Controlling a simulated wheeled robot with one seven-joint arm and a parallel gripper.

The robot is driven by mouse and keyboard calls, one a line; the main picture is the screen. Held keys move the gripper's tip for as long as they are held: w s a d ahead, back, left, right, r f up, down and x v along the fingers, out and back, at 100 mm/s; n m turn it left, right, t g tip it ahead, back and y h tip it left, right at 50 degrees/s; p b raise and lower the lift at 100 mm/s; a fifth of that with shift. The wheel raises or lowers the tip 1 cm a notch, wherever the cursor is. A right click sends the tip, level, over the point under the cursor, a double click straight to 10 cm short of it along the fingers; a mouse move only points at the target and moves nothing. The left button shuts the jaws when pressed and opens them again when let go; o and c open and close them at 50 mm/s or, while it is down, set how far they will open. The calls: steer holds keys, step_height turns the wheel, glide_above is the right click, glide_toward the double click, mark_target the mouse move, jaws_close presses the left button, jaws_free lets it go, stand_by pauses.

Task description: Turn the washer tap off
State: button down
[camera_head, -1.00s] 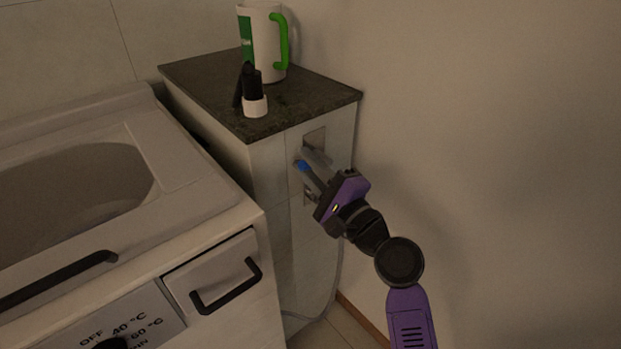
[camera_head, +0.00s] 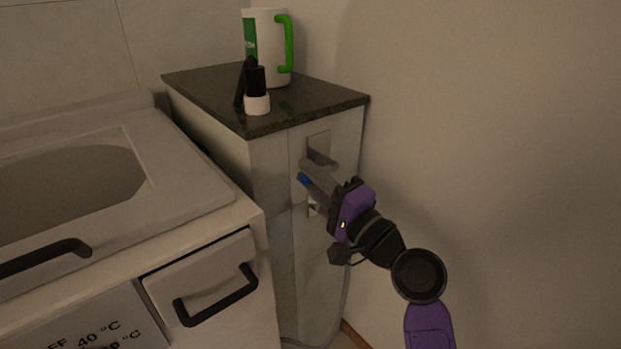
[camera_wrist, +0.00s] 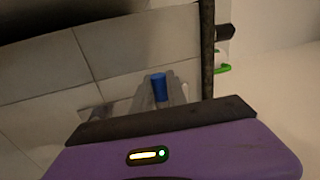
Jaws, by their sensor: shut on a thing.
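The washer tap's metal plate (camera_head: 319,146) is on the tiled side of the low ledge, beside the wall. A blue piece (camera_head: 303,180) shows at the tap, at the tips of my gripper (camera_head: 309,172). The blue piece also shows in the wrist view (camera_wrist: 160,87), just beyond the grey fingers. My gripper is shut on the tap handle, reaching in from the lower right. The fingers hide most of the handle, so its exact angle is unclear. A second metal fitting (camera_head: 314,209) shows below the fingers.
The washer (camera_head: 200,215) stands at left, with a drawer handle (camera_head: 216,296) in front. A white mug with a green handle (camera_head: 268,48) and a small black-and-white item (camera_head: 256,92) stand on the dark ledge top (camera_head: 310,107). The bare wall (camera_head: 480,150) is close at right.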

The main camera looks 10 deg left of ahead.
steer(key=shift+f, duration=0.35)
steer(key=c, duration=1.5)
jaws_free()
steer(key=shift+o, duration=0.7)
steer(key=shift+r, duration=0.1)
steer(key=p+v, duration=0.1)
steer(key=v, duration=0.6)
steer(key=shift+s+d, duration=0.3)
